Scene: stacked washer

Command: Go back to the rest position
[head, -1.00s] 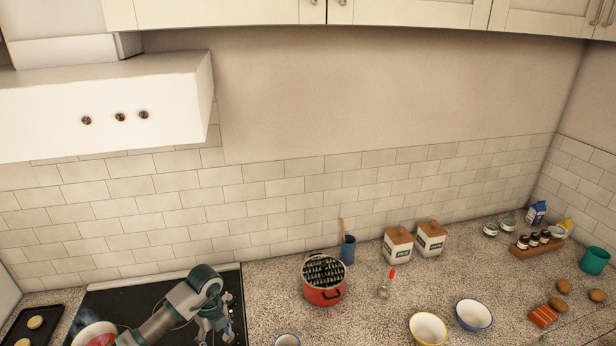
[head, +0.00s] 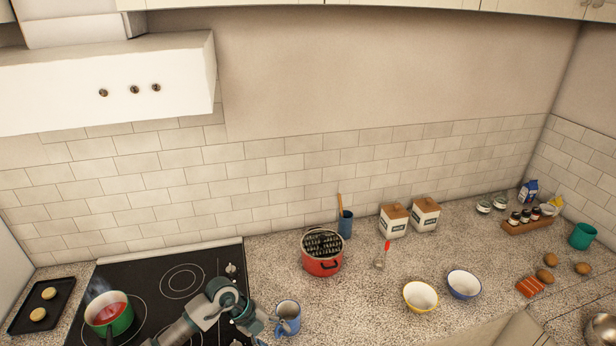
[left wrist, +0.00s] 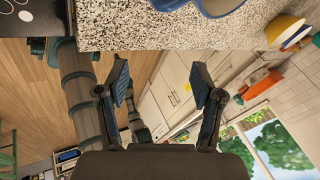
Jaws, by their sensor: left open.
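My left gripper (head: 265,326) is low in the head view, at the hob's right front edge, close to a blue mug (head: 289,318). Whether it touches the mug cannot be told from the head view. In the left wrist view the two fingers (left wrist: 163,84) are spread wide with nothing between them. The counter edge and a blue rim (left wrist: 222,8) lie above the fingertips there. My right gripper cannot be made out in either view.
A green pot (head: 122,325) with red contents steams on the black hob (head: 165,262). A red pot (head: 322,268), a yellow bowl (head: 420,297) and a blue-rimmed bowl (head: 464,284) stand on the counter.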

